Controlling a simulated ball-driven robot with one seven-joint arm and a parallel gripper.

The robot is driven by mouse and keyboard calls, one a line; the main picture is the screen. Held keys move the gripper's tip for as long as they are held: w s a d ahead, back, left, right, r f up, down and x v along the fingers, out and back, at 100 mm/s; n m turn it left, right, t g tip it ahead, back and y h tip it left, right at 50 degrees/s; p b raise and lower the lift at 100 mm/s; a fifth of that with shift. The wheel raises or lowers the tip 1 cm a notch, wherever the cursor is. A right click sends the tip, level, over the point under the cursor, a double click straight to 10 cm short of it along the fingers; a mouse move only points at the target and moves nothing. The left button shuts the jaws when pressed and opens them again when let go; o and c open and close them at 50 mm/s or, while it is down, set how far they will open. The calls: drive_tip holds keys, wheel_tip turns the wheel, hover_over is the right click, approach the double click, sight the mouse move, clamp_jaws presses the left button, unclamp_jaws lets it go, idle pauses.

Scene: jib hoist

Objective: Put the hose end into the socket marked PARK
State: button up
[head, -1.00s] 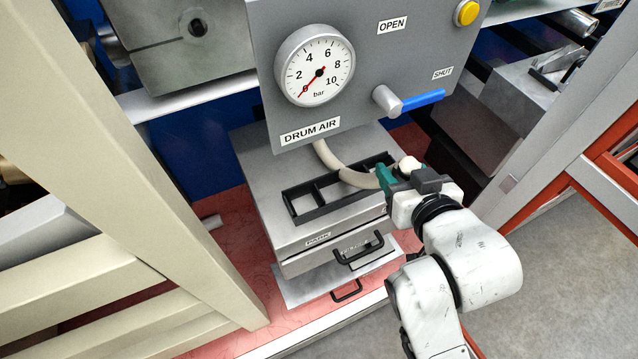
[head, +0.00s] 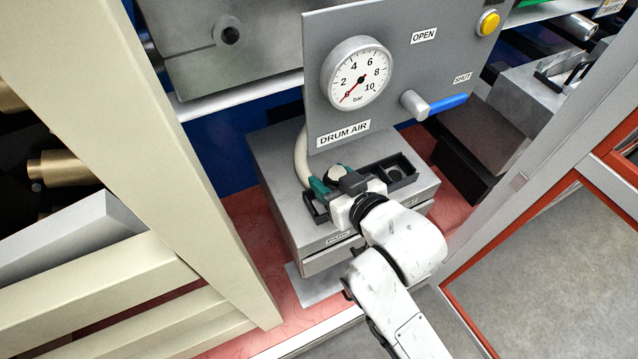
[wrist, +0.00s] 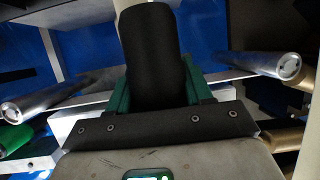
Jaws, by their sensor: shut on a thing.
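The cream hose (head: 301,160) curves down from behind the gauge panel to my gripper (head: 322,186). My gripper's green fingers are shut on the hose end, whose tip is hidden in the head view. In the wrist view a dark round piece (wrist: 150,55) stands between the green fingers. A black socket frame (head: 407,181) lies on the grey box top. My gripper is over its left part, on the side of the PARK label (head: 338,238). Whether the hose end is inside a socket or above it, I cannot tell. The frame's right compartment, with a dark round hole, is empty.
The grey DRUM AIR panel (head: 385,40) with a gauge (head: 357,77) and a blue-handled valve (head: 447,105) overhangs the box (head: 275,165). A cream post (head: 150,150) stands close on the left. A grey and orange frame (head: 560,185) rises on the right.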

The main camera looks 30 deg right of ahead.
drive_tip(key=w+f, duration=0.1)
drive_tip(key=f, duration=0.1)
drive_tip(key=w+f, duration=0.4)
drive_tip(key=shift+w+d, duration=0.1)
drive_tip(key=shift+d, duration=0.2)
drive_tip(key=shift+f+p, duration=0.35)
drive_tip(key=shift+f, duration=1.25)
drive_tip(key=shift+f, duration=0.15)
drive_tip(key=o, duration=1.1)
drive_tip(key=shift+o, duration=0.2)
